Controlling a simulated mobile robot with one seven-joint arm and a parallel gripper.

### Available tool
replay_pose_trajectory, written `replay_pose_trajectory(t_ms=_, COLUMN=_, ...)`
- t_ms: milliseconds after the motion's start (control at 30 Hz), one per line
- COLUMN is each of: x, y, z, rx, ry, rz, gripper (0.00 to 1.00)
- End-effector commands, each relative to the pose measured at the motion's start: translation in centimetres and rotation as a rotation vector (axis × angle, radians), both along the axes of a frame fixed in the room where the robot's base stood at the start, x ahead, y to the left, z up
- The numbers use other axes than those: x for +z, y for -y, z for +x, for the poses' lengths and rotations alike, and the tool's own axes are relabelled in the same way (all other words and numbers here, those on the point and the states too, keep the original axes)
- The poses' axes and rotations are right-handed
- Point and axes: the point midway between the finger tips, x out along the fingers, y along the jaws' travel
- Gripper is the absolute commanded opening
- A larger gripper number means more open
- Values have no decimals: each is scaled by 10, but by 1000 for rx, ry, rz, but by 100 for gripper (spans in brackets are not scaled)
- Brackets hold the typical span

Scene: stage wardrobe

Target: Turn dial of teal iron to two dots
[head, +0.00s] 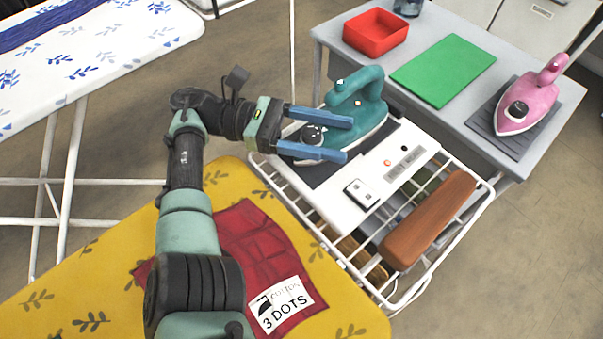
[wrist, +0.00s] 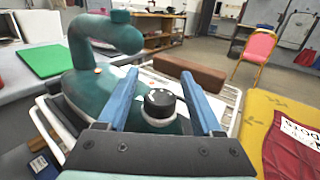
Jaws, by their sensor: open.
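The teal iron (head: 358,107) rests on a dark pad on the white stand (head: 408,139), its handle upward. Its dial (head: 313,134) is a dark knob with a light ring, at the end toward my arm. In the wrist view the dial (wrist: 160,103) lies between the two blue fingers, apart from both. My gripper (head: 346,141) is open, with one finger on each side of the dial. The teal iron also fills the left of the wrist view (wrist: 85,85). The dial's dot marks are too small to read.
A pink iron (head: 531,101) stands on a grey pad at the right. A red tray (head: 375,33) and green mat (head: 443,70) lie on the grey table. A brown padded block (head: 430,220) sits on the wire rack. A "3 DOTS" label (head: 285,304) lies on red cloth.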

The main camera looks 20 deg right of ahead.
Motion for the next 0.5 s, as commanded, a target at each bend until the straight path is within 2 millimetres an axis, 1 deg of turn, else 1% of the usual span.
replay_pose_trajectory(t_ms=33, x=3, y=1, z=0, rx=11, ry=-2, rz=-3, gripper=67)
replay_pose_trajectory(t_ms=133, x=4, y=1, z=0, rx=38, ry=-1, rz=-4, gripper=67)
replay_pose_trajectory(t_ms=500, x=4, y=3, z=3, rx=149, ry=-2, rz=-2, gripper=67)
